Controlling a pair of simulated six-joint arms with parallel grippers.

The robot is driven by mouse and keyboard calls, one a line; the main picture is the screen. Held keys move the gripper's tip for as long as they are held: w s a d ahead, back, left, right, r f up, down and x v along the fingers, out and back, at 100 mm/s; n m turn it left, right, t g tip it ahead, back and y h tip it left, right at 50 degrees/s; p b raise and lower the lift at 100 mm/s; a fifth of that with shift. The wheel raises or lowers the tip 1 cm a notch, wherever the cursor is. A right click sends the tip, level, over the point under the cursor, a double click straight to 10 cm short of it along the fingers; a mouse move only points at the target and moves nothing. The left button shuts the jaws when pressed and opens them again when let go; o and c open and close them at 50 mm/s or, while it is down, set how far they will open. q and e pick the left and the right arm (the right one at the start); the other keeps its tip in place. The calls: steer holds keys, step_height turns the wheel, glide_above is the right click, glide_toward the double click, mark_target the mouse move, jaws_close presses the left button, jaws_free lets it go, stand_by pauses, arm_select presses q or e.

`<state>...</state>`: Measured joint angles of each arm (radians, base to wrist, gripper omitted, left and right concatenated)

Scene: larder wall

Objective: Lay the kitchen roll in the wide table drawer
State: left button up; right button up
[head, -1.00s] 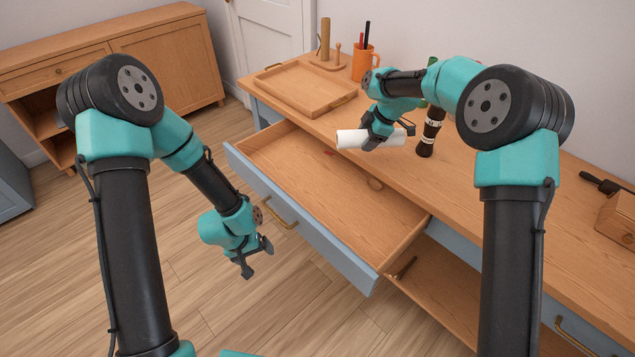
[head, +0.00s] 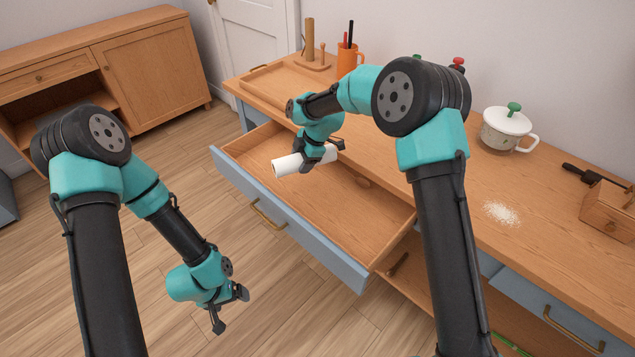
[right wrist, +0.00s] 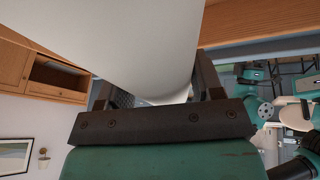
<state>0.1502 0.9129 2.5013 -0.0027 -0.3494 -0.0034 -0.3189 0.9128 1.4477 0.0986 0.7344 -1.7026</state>
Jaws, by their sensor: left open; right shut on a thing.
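The white kitchen roll (head: 287,166) is held on its side by my right gripper (head: 318,158), which is shut on it. In the head view the roll is over the wide table drawer (head: 262,207). In the right wrist view the roll (right wrist: 125,40) fills much of the picture between the fingers of my right gripper (right wrist: 155,95). The drawer is pulled out, and its wooden floor is largely bare; my right arm hides part of it. I cannot tell the roll's exact height above the drawer floor. My left gripper (head: 228,308) is open and empty, over the floor in front of the drawer.
An open shelf lies below the tabletop, right of the drawer.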

step_height(320, 180, down, 6)
stand_by(0.4)
steer(key=shift+f, duration=0.1)
steer(key=shift+f, duration=1.85)
steer(key=shift+f, duration=0.65)
steer(key=o, duration=0.9)
steer(key=shift+r, duration=0.55)
steer(key=v, duration=1.2)
steer(key=shift+r, duration=0.1)
